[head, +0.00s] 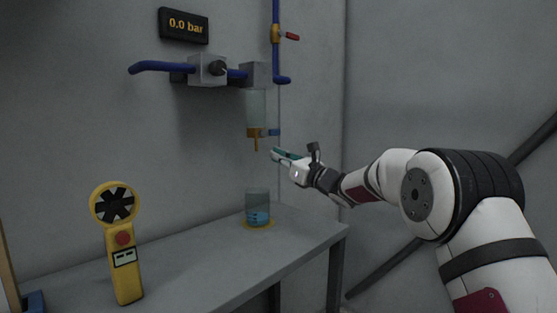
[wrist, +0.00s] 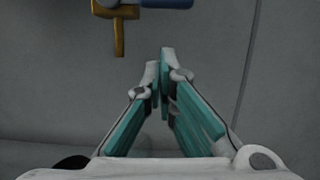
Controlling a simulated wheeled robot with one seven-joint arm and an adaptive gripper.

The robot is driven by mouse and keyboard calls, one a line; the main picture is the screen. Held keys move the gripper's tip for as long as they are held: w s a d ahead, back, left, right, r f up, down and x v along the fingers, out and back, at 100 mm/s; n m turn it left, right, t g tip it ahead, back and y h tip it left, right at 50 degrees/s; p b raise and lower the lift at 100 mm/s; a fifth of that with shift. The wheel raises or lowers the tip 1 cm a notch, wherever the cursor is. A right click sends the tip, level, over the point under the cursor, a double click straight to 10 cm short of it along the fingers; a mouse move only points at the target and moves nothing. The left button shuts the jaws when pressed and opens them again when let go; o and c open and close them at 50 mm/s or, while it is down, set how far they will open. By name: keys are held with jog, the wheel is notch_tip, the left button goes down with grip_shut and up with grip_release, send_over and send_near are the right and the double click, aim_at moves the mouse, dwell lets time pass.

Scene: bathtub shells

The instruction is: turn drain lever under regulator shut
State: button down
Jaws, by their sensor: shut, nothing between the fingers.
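The drain lever (head: 273,132) is a small blue handle pointing right from the brass drain fitting (head: 254,134) under the clear bowl (head: 257,107). In the wrist view the blue lever (wrist: 167,3) is cut by the top edge, beside the brass fitting (wrist: 120,28). The regulator (head: 208,70) is a grey block on the wall with a black knob. My gripper (head: 275,153) is shut and empty, a little below and right of the lever, apart from it. Its closed fingertips (wrist: 160,58) also show in the wrist view.
A cup with blue liquid (head: 258,210) stands on the grey bench (head: 210,262) below the drain. A yellow fan-headed meter (head: 122,240) is at front left. Blue pipes with a red-handled valve (head: 287,35) run above.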

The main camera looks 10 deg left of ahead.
jog(key=s+d+m+t+h, duration=0.2)
jog(key=s+d+m+h, duration=0.35)
jog(key=d+m, duration=0.35)
jog(key=s+d+m+t+h, duration=0.1)
jog(key=s+d+m+h, duration=0.45)
jog(key=d+m, duration=0.35)
jog(key=s+d+f+m+g+h, duration=0.3)
jog(key=s+d+m+h, duration=0.3)
jog(key=s+d+m, duration=0.4)
jog(key=s+f+m+g, duration=0.4)
jog(key=s+f+m, duration=0.15)
jog(key=s, duration=0.95)
jog(key=s+f+m+g, duration=0.45)
jog(key=s+m, duration=0.25)
jog(key=s, duration=0.8)
jog(key=s+f+m+g, duration=0.45)
jog(key=s+m, duration=0.25)
jog(key=s, duration=0.9)
notch_tip(320, 180, up, 32)
jog(key=t+p, duration=0.4)
jog(key=p, duration=2.7)
jog(key=shift+w+d+f+n+y, duration=0.15)
jog(key=shift+w+n+y, duration=0.15)
jog(key=shift+w+n, duration=0.1)
